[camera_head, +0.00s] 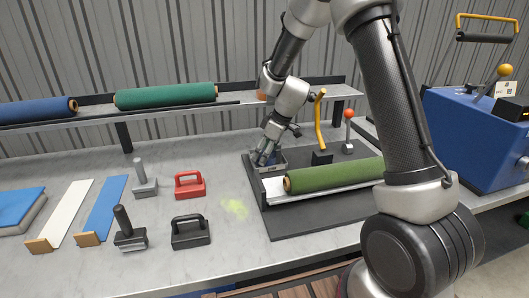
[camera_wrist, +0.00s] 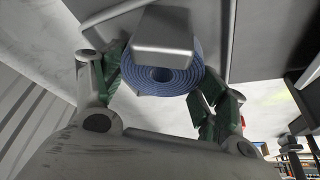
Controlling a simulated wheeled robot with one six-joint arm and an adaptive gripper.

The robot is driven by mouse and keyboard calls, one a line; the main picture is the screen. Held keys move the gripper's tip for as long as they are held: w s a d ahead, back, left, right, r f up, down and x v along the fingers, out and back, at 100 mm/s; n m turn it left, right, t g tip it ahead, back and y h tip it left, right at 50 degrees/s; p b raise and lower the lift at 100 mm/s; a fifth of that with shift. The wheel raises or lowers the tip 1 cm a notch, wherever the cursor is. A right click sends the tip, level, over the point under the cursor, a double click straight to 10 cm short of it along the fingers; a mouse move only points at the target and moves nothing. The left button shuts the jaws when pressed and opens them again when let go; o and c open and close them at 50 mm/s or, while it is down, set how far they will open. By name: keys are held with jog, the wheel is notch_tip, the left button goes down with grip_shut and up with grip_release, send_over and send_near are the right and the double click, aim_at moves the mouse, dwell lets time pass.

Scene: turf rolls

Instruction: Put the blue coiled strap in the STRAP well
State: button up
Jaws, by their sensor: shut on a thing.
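The blue coiled strap (camera_wrist: 150,84) shows in the wrist view as a flat spiral between my fingers, partly covered by a grey block-shaped part. My gripper (camera_wrist: 158,90) has green-padded fingers on both sides of the coil and is shut on it. In the head view my gripper (camera_head: 264,157) points down at a small grey open box (camera_head: 281,158) at the back left of the dark work board. The strap is mostly hidden there by the fingers. I cannot read a STRAP label, and cannot tell whether the coil touches the box floor.
A green turf roll (camera_head: 335,173) lies just in front of the box. A yellow handle (camera_head: 320,120) and a red-knobbed lever (camera_head: 348,130) stand to its right. Red (camera_head: 190,186) and black (camera_head: 190,232) handled blocks sit to the left. A shelf with rolls runs behind.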

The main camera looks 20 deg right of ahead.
jog(key=o, duration=0.8)
jog(key=shift+f, duration=0.1)
jog(key=v, duration=1.2)
jog(key=shift+r, duration=0.25)
jog(key=s+d+r+m+h, duration=0.1)
jog(key=s+d+r+m, duration=0.2)
jog(key=s, duration=0.7)
jog(key=s+d+r+m+t+h, duration=0.1)
jog(key=s+d+r+m, duration=0.2)
jog(key=s, duration=0.8)
jog(key=s+d+r+m+h, duration=0.1)
jog(key=s+d+r+m, duration=0.3)
jog(key=s, duration=0.6)
jog(key=shift+s+d+m+h, duration=0.4)
jog(key=shift+d+m, duration=0.1)
jog(key=shift+d, duration=0.45)
jog(key=shift+w+r, duration=0.1)
